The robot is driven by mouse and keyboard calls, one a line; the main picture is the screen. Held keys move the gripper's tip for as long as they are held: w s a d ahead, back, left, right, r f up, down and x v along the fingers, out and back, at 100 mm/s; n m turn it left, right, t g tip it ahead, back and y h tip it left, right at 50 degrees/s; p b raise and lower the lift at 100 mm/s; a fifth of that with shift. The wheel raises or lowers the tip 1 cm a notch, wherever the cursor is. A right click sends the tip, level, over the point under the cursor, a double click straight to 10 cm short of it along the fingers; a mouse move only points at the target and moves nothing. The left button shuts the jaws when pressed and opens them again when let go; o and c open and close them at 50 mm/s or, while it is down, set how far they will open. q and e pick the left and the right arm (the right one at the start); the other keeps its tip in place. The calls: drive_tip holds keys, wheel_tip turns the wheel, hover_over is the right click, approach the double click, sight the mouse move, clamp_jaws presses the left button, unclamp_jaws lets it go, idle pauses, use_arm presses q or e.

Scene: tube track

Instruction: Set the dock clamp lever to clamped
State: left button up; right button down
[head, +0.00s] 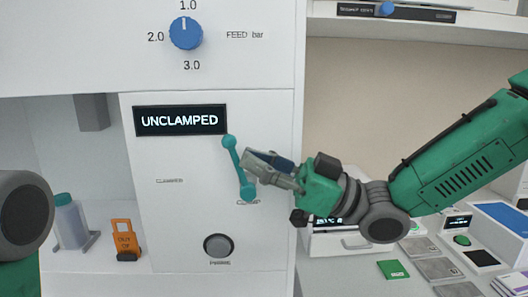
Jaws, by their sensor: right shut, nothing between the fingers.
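The dock clamp lever (238,168) is a teal bar with a round knob at each end on the white front panel. It stands nearly upright, its upper end leaning left. The dark display (181,120) above it reads UNCLAMPED. My right gripper (250,163) is shut and empty, with its fingertips at the lever's right side. I cannot tell whether they touch it. The gripper hides part of the panel right of the lever.
A blue feed knob (186,33) is above the display and a round grey button (217,245) below the lever. A capped bottle (69,222) and an orange tag (126,240) stand in the left recess. Cards and small devices cover the bench at right.

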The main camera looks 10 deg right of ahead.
sight(241, 170)
drive_tip(key=shift+a+r+h+p, duration=0.35)
drive_tip(key=shift+a+h+p, duration=0.1)
drive_tip(key=shift+h, duration=0.15)
drive_tip(key=shift+w+a+f+n+g+h+p, duration=0.15)
drive_tip(key=shift+a+g+h+p, duration=0.1)
drive_tip(key=shift+h+p, duration=0.15)
drive_tip(key=shift+w+a+n+g+h+p, duration=0.15)
drive_tip(key=shift+a+g+h+p, duration=0.1)
drive_tip(key=shift+h, duration=0.15)
drive_tip(key=shift+s+a+f, duration=0.15)
drive_tip(key=shift+a+f, duration=0.1)
drive_tip(key=shift+a, duration=0.15)
drive_tip(key=shift+a+f, duration=0.5)
drive_tip(key=shift+a, duration=0.1)
drive_tip(key=shift+a+f, duration=0.3)
drive_tip(key=shift+a, duration=0.2)
drive_tip(key=shift+a+f, duration=0.2)
drive_tip(key=shift+a, duration=0.05)
drive_tip(key=shift+a+f+h+p, duration=0.25)
drive_tip(key=shift+f+h+p, duration=0.05)
drive_tip(key=shift+h+p, duration=0.4)
drive_tip(key=shift+w+f, duration=0.1)
drive_tip(key=shift+w, duration=0.1)
